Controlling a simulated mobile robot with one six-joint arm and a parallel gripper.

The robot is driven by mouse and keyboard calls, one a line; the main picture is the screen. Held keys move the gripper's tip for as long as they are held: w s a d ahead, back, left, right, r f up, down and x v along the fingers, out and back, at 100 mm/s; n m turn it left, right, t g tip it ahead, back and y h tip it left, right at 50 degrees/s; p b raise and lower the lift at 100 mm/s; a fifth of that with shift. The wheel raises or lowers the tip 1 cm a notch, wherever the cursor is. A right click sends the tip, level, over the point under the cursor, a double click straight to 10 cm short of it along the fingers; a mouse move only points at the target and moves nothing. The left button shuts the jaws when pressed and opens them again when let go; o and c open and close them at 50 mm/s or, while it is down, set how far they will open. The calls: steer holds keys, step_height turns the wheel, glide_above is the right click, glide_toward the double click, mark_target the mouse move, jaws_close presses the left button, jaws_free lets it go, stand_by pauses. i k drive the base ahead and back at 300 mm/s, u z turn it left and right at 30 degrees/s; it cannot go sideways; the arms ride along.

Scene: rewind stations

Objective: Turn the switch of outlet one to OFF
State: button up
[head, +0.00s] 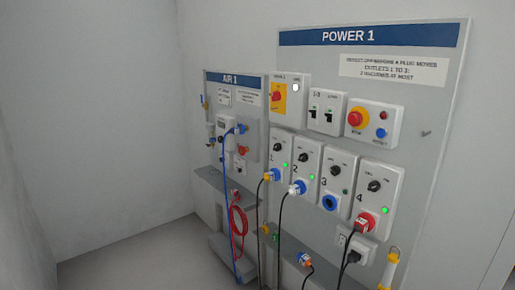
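Outlet one (284,158) is the leftmost of the white numbered boxes in a row on the POWER 1 board. Its black rotary switch (277,147) sits near the top of the box. The knob is too small for me to tell which way it points. A blue plug (275,174) with a yellow part sits at the outlet's lower end, with a black cable hanging down. A small green light seems to show on the box. My gripper is not in view.
Outlet three's blue socket (329,203) is empty. Outlet four holds a red plug (366,222). A red emergency button (356,117) is above. The AIR 1 board (238,80) stands left; cables hang below.

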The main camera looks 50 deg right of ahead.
mark_target(278, 146)
steer(key=u, duration=0.15)
steer(key=i, duration=0.95)
